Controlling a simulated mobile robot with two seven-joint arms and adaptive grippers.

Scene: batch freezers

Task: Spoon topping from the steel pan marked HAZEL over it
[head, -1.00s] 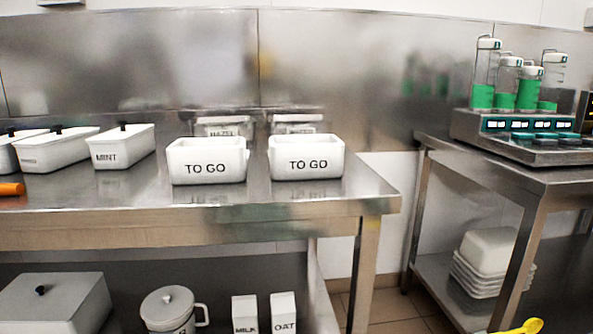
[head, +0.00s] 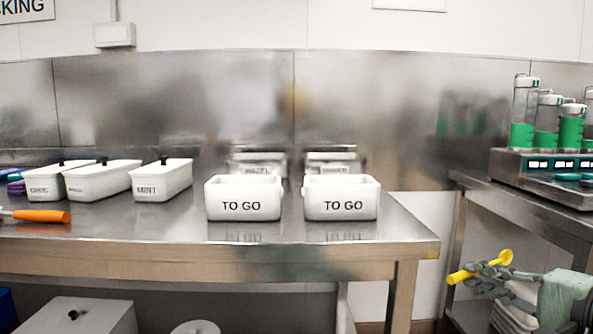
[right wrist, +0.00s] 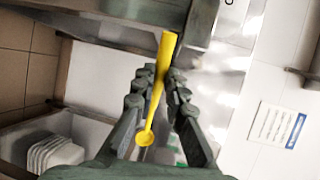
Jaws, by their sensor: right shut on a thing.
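My right gripper (head: 487,277) is shut on a yellow spoon (head: 461,276) at the lower right of the head view. The spoon lies tilted, its small bowl up to the right. In the right wrist view the spoon (right wrist: 164,60) runs between the fingers (right wrist: 158,88), bowl at the near end. The steel pan marked HAZEL (head: 257,157) stands at the back of the table, mostly hidden behind a white TO GO tub (head: 243,183). A second TO GO tub (head: 341,183) stands beside it, before another steel pan (head: 333,156). My left gripper is not in view.
White lidded tubs, one marked MINT (head: 160,184), stand at the left of the steel table (head: 150,250). An orange-handled tool (head: 40,216) lies at the front left. A side table (head: 480,190) at the right carries green-filled dispensers. A gap separates the tables.

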